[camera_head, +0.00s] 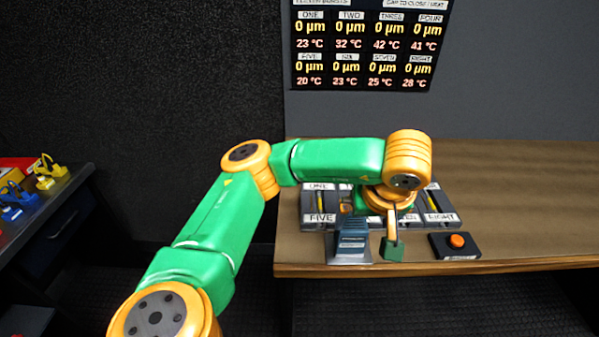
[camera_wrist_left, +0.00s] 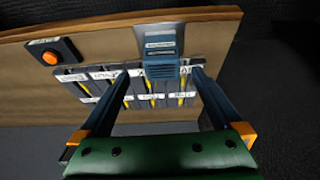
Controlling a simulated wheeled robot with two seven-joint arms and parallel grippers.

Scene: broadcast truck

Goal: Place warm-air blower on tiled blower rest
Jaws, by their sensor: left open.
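A blue vented unit, seemingly the warm-air blower (camera_wrist_left: 163,66), sits near the front edge of the wooden bench. It also shows in the head view (camera_head: 351,226). A grey labelled plate (camera_wrist_left: 158,42) adjoins it; I cannot tell whether this is the tiled blower rest. My left gripper (camera_wrist_left: 158,75) is open above the bench, its two dark fingers on either side of the blue unit in the wrist view. No contact is visible. My right gripper is not in view.
A rack of labelled slots (camera_head: 318,205) lies behind the blue unit, partly hidden by my wrist. A black box with an orange button (camera_head: 457,241) stands to its right. A side table (camera_head: 80,190) at the left holds small coloured tools. The bench's right side is clear.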

